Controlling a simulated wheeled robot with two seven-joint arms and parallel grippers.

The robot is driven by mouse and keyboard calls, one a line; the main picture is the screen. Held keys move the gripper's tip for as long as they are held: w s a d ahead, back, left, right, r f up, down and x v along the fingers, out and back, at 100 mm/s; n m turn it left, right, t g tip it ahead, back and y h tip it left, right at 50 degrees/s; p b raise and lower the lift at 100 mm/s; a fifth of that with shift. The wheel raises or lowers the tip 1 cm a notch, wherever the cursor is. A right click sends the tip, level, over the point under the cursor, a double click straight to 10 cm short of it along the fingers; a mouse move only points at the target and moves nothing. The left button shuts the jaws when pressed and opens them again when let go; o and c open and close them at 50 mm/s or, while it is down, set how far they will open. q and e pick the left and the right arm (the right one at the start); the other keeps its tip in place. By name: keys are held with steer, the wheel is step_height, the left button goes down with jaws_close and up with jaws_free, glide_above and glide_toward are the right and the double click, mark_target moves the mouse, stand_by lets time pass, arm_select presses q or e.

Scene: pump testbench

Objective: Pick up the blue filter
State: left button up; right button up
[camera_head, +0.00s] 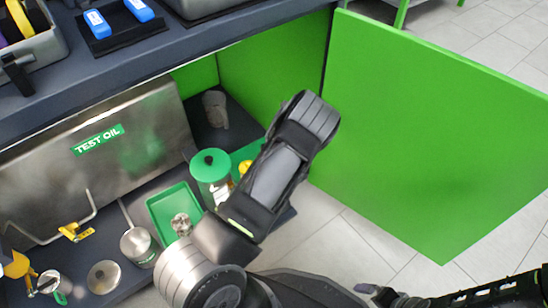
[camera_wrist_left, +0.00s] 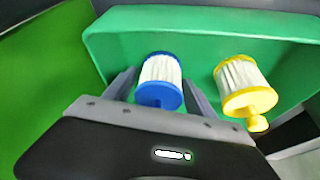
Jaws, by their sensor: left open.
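The blue filter (camera_wrist_left: 160,82), a white pleated cylinder with blue end caps, stands in a green tray (camera_wrist_left: 215,22) in the left wrist view. My left gripper (camera_wrist_left: 160,90) is open, with one finger on each side of the blue filter. I cannot tell whether the fingers touch it. A yellow filter (camera_wrist_left: 243,86) stands to the right of it, outside the fingers. In the head view my left arm covers the blue filter and the fingers; part of the yellow filter (camera_head: 245,167) shows beside the arm.
The tray is inside a low cabinet under a dark bench top (camera_head: 200,42). A green-lidded jar (camera_head: 210,166), a green tray (camera_head: 160,208) and a metal TEST OIL tank (camera_head: 100,165) are to the left. An open green door (camera_head: 430,130) stands at the right.

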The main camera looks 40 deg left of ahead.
arm_select(q)
steer(key=shift+c, duration=0.4)
steer(key=c, duration=1.1)
step_height(320, 180, up, 10)
steer(key=p, duration=0.4)
stand_by(0.3)
